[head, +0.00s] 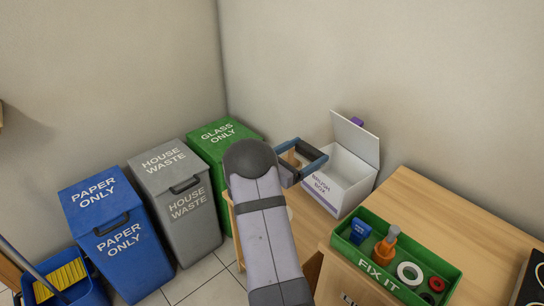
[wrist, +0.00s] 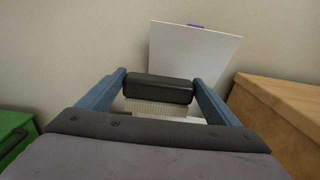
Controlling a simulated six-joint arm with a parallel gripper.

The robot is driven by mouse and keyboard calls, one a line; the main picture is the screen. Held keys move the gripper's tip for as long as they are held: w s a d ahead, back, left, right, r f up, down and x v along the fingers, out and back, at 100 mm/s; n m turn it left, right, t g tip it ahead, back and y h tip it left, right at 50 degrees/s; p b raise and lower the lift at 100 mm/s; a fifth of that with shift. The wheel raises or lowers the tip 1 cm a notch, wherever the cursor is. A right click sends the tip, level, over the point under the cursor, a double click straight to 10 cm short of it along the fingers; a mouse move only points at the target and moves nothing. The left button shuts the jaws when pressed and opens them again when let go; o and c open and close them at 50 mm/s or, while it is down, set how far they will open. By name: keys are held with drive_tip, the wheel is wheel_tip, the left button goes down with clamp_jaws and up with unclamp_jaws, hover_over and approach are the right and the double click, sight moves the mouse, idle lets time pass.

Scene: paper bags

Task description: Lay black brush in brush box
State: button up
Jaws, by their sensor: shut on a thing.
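My gripper (head: 306,155) is shut on the black brush (wrist: 158,89), one blue finger at each end of its dark body. Pale bristles hang below the body in the wrist view. In the head view the brush (head: 308,151) is small and partly hidden by the gripper. The white brush box (head: 353,186), with a purple label, stands open with its lid (head: 357,138) raised at the back. The brush is up at the left side of the box opening in the head view. In the wrist view the raised lid (wrist: 192,58) is behind the brush, and the box interior is mostly hidden.
A wooden cabinet (head: 433,207) on the right carries a green FIX IT tray (head: 399,289) with several items. Green (head: 212,138), grey (head: 171,160) and blue (head: 101,199) bins stand to the left. A wall is close behind the box.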

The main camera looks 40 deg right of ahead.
drive_tip(key=s+d+r+m+g+p, duration=0.1)
drive_tip(key=s+d+g+p, duration=0.1)
drive_tip(key=s+d, duration=0.4)
drive_tip(key=shift+d, duration=0.15)
drive_tip(key=shift+s, duration=0.1)
drive_tip(key=shift+f+b, duration=1.5)
drive_tip(key=shift+f, duration=0.9)
drive_tip(key=o, duration=1.1)
drive_tip(key=shift+r, duration=0.1)
